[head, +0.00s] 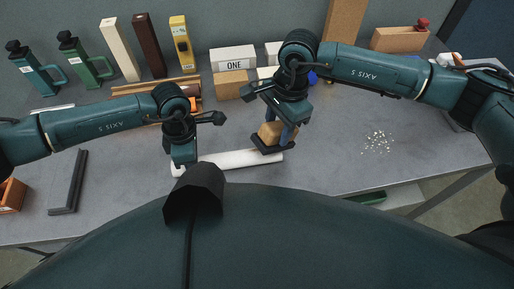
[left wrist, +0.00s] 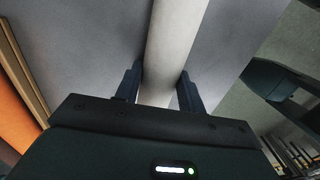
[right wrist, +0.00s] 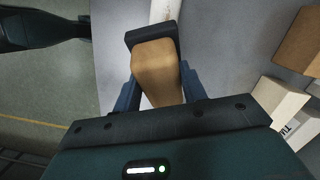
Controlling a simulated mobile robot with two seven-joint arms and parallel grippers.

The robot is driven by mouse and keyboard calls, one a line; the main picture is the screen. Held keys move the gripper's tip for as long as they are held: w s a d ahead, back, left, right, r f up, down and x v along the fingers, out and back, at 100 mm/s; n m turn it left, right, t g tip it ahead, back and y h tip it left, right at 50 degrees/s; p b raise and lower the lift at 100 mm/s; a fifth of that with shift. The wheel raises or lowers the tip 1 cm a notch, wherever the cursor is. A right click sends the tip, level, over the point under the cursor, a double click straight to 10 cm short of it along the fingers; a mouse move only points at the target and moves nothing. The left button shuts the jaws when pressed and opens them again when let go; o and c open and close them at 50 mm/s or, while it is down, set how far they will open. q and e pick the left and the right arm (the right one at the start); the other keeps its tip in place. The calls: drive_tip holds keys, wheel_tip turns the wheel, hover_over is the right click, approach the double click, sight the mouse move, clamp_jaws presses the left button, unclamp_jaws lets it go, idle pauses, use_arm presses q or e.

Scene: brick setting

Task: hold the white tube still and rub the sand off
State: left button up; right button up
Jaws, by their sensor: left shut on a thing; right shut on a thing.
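The white tube (head: 238,159) lies on the grey table near its front edge, below both arms. My left gripper (head: 183,163) is shut on the tube near its left end; the left wrist view shows the tube (left wrist: 172,45) between the two fingers (left wrist: 160,95). My right gripper (head: 279,132) is shut on a tan block with a dark pad (head: 272,147). In the right wrist view the block (right wrist: 157,75) sits between the fingers, its dark pad at the tube (right wrist: 163,10). Whether the pad touches the tube I cannot tell.
Pale grains (head: 377,142) are scattered on the table at the right. A dark bar (head: 68,182) lies at the left beside an orange bin (head: 11,195). Boxes, one marked ONE (head: 233,60), and bottles (head: 83,58) stand along the back. The table between the grains and the tube is clear.

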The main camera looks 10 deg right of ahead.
sight(260, 132)
drive_tip(key=shift+f, duration=0.1)
drive_tip(key=shift+s+a+f, duration=0.1)
drive_tip(key=shift+a, duration=0.95)
drive_tip(key=shift+s+a+f, duration=0.1)
drive_tip(key=shift+a, duration=0.95)
drive_tip(key=shift+c, duration=0.4)
drive_tip(key=shift+a, duration=1.8)
drive_tip(key=shift+w+r, duration=0.1)
wheel_tip(260, 132, up, 6)
drive_tip(key=w, duration=0.1)
drive_tip(key=shift+w+r, duration=0.2)
drive_tip(key=shift+r, duration=0.05)
drive_tip(key=shift+w+d+f, duration=0.1)
drive_tip(key=shift+f, duration=0.1)
drive_tip(key=shift+s+d, duration=0.2)
drive_tip(key=shift+d, duration=1.8)
